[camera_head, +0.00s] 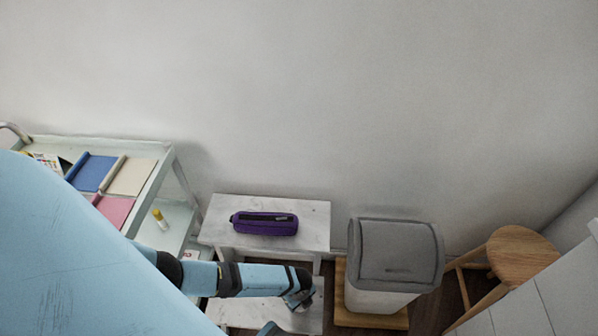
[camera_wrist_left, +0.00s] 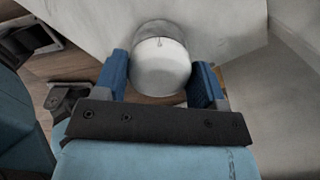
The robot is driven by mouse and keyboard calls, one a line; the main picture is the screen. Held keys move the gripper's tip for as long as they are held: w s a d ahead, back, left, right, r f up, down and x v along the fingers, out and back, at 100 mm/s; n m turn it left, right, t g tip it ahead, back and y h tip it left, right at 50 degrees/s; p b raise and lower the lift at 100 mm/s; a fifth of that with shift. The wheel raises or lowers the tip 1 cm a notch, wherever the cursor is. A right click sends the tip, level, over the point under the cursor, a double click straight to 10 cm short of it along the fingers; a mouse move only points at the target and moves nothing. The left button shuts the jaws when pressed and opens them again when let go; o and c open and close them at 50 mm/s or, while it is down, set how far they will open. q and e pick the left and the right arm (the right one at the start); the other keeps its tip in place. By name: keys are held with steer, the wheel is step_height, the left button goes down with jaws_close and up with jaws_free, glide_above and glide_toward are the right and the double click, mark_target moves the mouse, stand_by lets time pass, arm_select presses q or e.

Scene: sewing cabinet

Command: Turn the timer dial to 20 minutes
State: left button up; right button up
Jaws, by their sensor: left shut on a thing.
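In the left wrist view a round white timer dial (camera_wrist_left: 160,70) sits between the two blue fingers of my left gripper (camera_wrist_left: 162,62). A short dark mark shows near its far edge; no minute numbers can be read. The gripper is shut on the dial, one finger on each side. In the head view my left gripper (camera_head: 300,298) is low, over the lower step of the white stand, and the dial cannot be made out there. My right gripper is not in view.
A purple pencil case (camera_head: 264,223) lies on the white stand (camera_head: 312,212). A grey-lidded bin (camera_head: 397,250) is to its right, then a wooden stool (camera_head: 520,257). A trolley (camera_head: 150,185) with rolls of coloured material and a glue stick (camera_head: 160,218) stands at left.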

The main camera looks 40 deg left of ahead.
arm_select(q)
steer(key=o, duration=0.9)
steer(key=shift+o, duration=0.2)
step_height(320, 180, up, 14)
steer(key=p, duration=0.5)
steer(key=shift+f, duration=0.1)
